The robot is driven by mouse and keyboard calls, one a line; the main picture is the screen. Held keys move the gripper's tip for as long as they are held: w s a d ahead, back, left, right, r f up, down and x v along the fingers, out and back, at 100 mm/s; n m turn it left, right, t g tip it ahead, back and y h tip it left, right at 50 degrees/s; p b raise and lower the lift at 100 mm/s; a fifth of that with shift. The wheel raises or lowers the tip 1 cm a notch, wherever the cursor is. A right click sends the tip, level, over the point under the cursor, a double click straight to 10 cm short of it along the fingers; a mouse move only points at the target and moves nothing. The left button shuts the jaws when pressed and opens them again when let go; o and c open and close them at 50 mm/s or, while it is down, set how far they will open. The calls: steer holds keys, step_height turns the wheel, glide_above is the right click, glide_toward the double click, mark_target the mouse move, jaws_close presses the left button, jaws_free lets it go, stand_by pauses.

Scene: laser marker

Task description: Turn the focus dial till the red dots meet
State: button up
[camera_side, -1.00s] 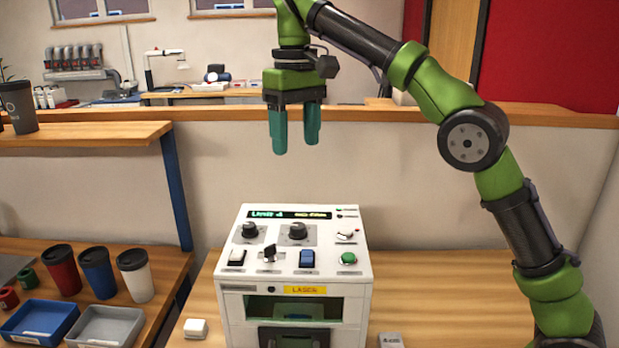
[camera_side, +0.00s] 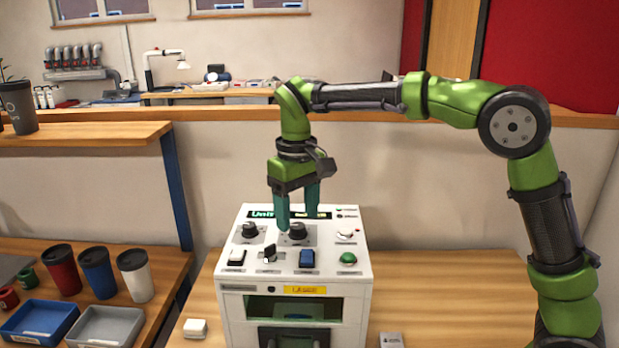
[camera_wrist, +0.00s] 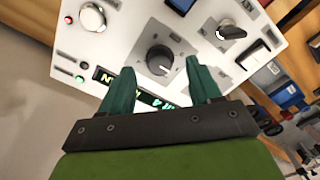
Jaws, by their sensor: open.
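The white laser unit (camera_side: 232,275) stands on the wooden bench, with two black dials on its sloped top panel. My gripper (camera_side: 298,219) is open, pointing down over the right-hand dial (camera_side: 298,232). In the wrist view this dial (camera_wrist: 159,59) shows between my two fingers (camera_wrist: 160,66), with a gap on each side; I cannot tell how high the tips are above the panel. The left-hand dial (camera_side: 250,230) is clear of my gripper. Which dial is marked focus is too small to read. The display (camera_side: 262,212) is partly behind my fingers. I see no pair of red dots.
Around the dials are a blue rocker switch (camera_side: 307,258), a black selector (camera_side: 270,253), a white knob (camera_side: 345,234) and a green button (camera_side: 348,258). Cups (camera_side: 98,272) and trays (camera_side: 105,326) stand at left. The bench right of the unit is mostly free.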

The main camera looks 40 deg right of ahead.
steer(key=shift+f, duration=1.1)
steer(key=c, duration=1)
steer(key=shift+c, duration=0.2)
steer(key=m, duration=0.4)
steer(key=shift+m, duration=2.4)
